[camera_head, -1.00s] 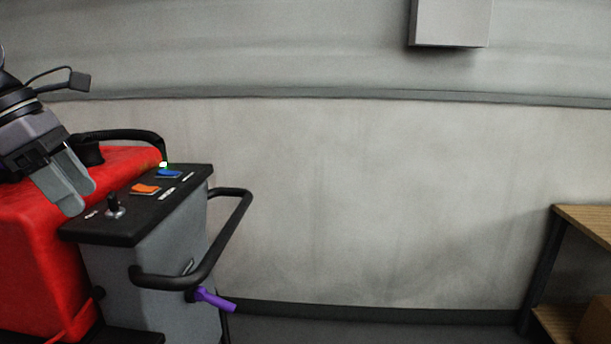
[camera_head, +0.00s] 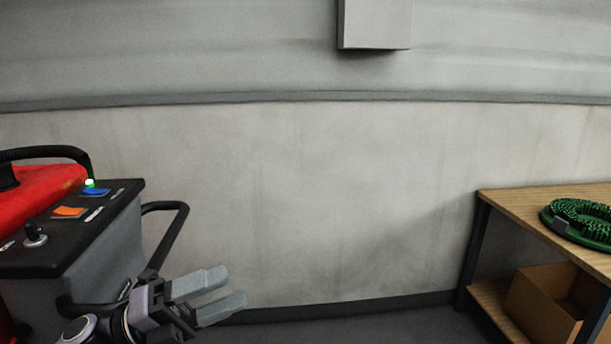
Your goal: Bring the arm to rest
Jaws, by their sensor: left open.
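My left gripper (camera_head: 236,287) shows at the lower left, its two grey fingers apart and pointing right, with nothing between them. It is in front of the scrubber's handle, to the right of and below the control panel. The red and grey scrubber machine (camera_head: 30,192) stands at the left edge, partly cut off. My arm hides part of the black handle (camera_head: 172,228). My right gripper is not in view.
A wooden shelf table (camera_head: 510,204) stands at the right, with a green round brush (camera_head: 582,222) on top and a cardboard box (camera_head: 540,305) on the lower shelf. A grey box (camera_head: 375,24) hangs on the wall. Floor between machine and table looks clear.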

